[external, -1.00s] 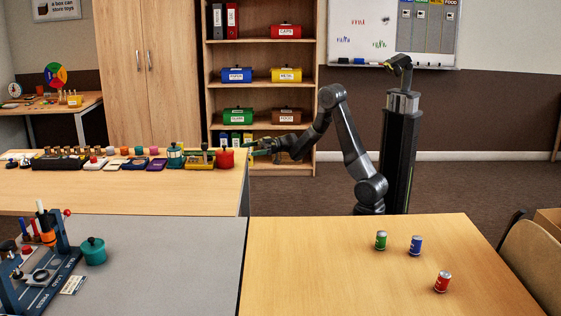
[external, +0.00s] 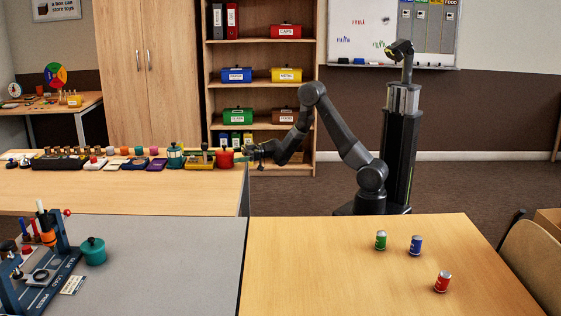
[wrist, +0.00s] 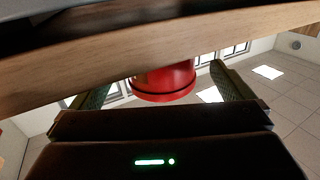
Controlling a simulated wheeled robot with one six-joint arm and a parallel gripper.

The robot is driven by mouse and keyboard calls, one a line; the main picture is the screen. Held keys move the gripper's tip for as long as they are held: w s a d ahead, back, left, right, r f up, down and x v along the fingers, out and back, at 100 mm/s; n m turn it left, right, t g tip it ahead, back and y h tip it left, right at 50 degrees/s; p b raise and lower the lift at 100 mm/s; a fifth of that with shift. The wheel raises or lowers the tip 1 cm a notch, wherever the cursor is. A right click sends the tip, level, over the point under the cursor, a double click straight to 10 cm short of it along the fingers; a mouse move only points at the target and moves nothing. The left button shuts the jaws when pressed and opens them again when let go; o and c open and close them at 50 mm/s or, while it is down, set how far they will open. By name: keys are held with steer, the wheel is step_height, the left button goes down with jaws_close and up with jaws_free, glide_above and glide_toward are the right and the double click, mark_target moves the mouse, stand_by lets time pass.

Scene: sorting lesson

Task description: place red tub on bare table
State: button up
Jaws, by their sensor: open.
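The red tub (external: 225,159) stands upright at the right end of the row on the back-left wooden table (external: 150,192). My gripper (external: 254,153) is level with it, just to its right at the table's end. In the wrist view the red tub (wrist: 165,88) shows ahead between the two open fingers of my gripper (wrist: 161,80), with gaps on both sides. The tub's top is partly cut off there by a wooden edge. The front-right wooden table (external: 330,265) is mostly clear.
A yellow-and-grey item (external: 200,159) sits close left of the tub. A chair (external: 535,262) is at the right.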

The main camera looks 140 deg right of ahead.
mark_target(223, 153)
steer(key=shift+r+b+x, duration=0.15)
steer(key=shift+b+x, duration=0.1)
steer(key=shift+x, duration=1.15)
steer(key=shift+r+b+x, duration=0.1)
steer(key=shift+b+x, duration=0.15)
steer(key=shift+x, duration=1.15)
steer(key=shift+r, duration=0.1)
steer(key=c, duration=1.5)
steer(key=shift+r+p, duration=0.35)
steer(key=shift+r, duration=0.35)
steer(key=p+v, duration=0.1)
steer(key=v, duration=1.7)
steer(key=shift+s+p, duration=0.1)
steer(key=shift+p, duration=0.3)
